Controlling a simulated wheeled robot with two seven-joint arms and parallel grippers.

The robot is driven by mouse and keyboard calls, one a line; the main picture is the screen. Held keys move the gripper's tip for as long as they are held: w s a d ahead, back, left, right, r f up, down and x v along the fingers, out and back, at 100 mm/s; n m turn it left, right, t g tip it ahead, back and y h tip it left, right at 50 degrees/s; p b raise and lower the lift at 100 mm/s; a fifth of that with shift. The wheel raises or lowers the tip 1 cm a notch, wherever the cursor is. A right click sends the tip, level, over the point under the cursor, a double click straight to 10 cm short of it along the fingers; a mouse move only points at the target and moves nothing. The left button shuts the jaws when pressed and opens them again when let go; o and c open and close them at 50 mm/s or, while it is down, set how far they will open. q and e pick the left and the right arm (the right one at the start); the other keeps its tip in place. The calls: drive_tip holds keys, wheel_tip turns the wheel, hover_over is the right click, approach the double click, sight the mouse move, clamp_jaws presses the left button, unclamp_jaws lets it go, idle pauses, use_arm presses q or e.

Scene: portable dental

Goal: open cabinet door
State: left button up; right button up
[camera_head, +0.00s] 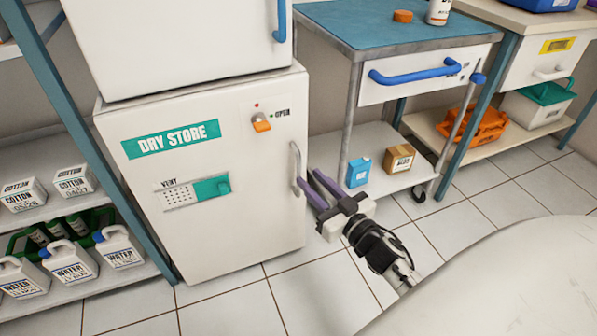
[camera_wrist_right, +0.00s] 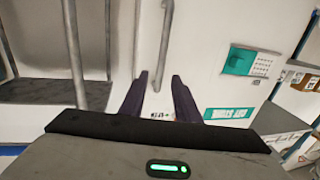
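The white cabinet (camera_head: 240,220) labelled DRY STORE stands on the floor, its door shut. Its vertical grey bar handle (camera_head: 296,168) is at the door's right edge. My right gripper (camera_head: 309,177) is just right of the handle, its two purple fingers apart and pointing at it. In the right wrist view, the handle (camera_wrist_right: 165,45) runs down to between the open fingertips (camera_wrist_right: 159,77); I cannot tell whether it touches them. My left gripper is not in view.
A blue-topped cart (camera_head: 350,28) stands right of the cabinet, with a blue box (camera_head: 358,172) and a brown box (camera_head: 399,158) on its lower shelf. A shelf with water jugs (camera_head: 70,262) is at left. Tiled floor (camera_head: 235,300) in front of the cabinet is clear.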

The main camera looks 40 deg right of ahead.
sight(300, 169)
drive_tip(key=w+b, duration=0.1)
drive_tip(key=w, duration=0.5)
drive_tip(key=shift+w+d, duration=0.15)
drive_tip(key=shift+w, duration=0.15)
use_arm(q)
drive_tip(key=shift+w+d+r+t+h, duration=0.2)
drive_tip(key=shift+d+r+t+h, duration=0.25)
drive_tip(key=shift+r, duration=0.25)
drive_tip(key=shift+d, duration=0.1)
use_arm(e)
clamp_jaws()
